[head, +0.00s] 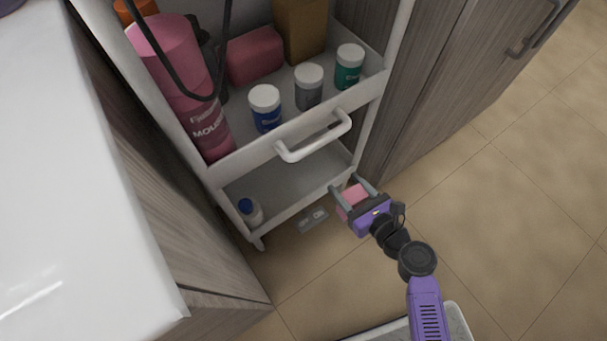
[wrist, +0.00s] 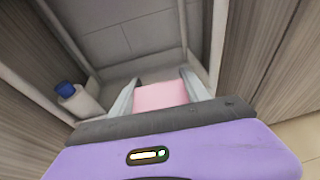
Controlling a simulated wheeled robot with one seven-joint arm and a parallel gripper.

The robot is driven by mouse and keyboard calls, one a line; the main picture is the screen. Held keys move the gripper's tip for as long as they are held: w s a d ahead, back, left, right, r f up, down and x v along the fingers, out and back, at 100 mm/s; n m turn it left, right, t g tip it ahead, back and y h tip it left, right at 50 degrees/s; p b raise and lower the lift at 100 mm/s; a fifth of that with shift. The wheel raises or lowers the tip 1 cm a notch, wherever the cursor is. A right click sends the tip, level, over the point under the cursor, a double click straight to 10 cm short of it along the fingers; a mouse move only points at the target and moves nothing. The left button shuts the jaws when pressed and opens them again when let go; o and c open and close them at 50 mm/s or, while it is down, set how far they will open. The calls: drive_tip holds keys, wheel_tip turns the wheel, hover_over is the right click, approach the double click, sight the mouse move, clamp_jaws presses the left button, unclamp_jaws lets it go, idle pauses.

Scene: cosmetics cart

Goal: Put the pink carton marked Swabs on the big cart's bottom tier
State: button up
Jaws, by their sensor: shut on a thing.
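My gripper (head: 350,193) is shut on a pink carton (head: 355,194), just in front of the right side of the cart's bottom tier (head: 285,180). In the wrist view the pink carton (wrist: 160,95) sits between the two fingers, with the bottom tier ahead of it. No lettering on the carton can be read. The white cart holds a small white bottle with a blue cap (head: 250,211) at the left of its bottom tier; it also shows in the wrist view (wrist: 80,101). The middle and right of that tier look bare.
The upper tier holds a pink mousse bottle (head: 185,85), several small jars including a blue one (head: 266,108), a pink box (head: 254,56) and a brown box (head: 299,30). A white handle (head: 315,140) juts out above the bottom tier. Wooden cabinets flank the cart.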

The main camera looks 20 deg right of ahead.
drive_tip(key=w+a+n+y, duration=0.1)
drive_tip(key=w, duration=1.6)
wheel_tip(320, 180, down, 8)
drive_tip(key=b, duration=0.6)
drive_tip(key=shift+w+a+r, duration=0.25)
drive_tip(key=shift+w, duration=0.1)
drive_tip(key=shift+f+b, duration=0.15)
drive_tip(key=shift+b, duration=0.15)
drive_tip(key=o, duration=1.4)
